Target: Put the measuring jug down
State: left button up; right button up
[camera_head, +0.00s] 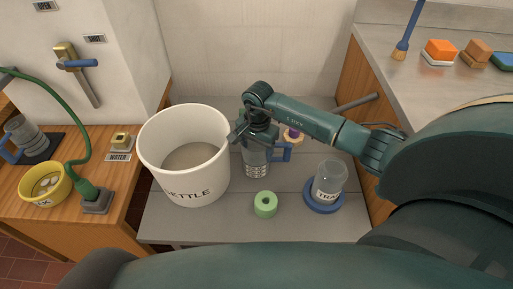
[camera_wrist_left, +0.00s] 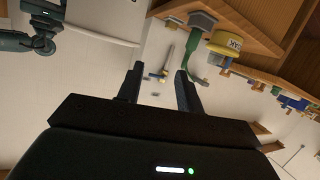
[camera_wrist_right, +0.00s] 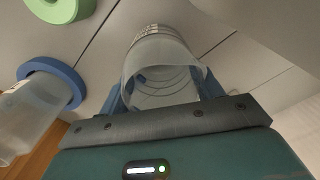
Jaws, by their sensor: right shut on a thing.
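The clear measuring jug (camera_head: 257,162) with a blue handle is upright over the grey counter (camera_head: 225,226), just right of the white kettle bucket (camera_head: 193,194). My right gripper (camera_head: 256,139) is shut on it from above. In the right wrist view the jug (camera_wrist_right: 160,55) sits between the fingers, its open mouth facing the camera. I cannot tell whether its base touches the counter. My left gripper (camera_wrist_left: 158,88) is open and empty in the left wrist view; the head view does not show it.
A green ring (camera_head: 265,205) lies in front of the jug. A clear jar on a blue round base (camera_head: 323,207) stands to the right.

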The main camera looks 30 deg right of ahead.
jog(key=shift+f, duration=0.2)
jog(key=o, duration=1.1)
jog(key=shift+r, duration=0.1)
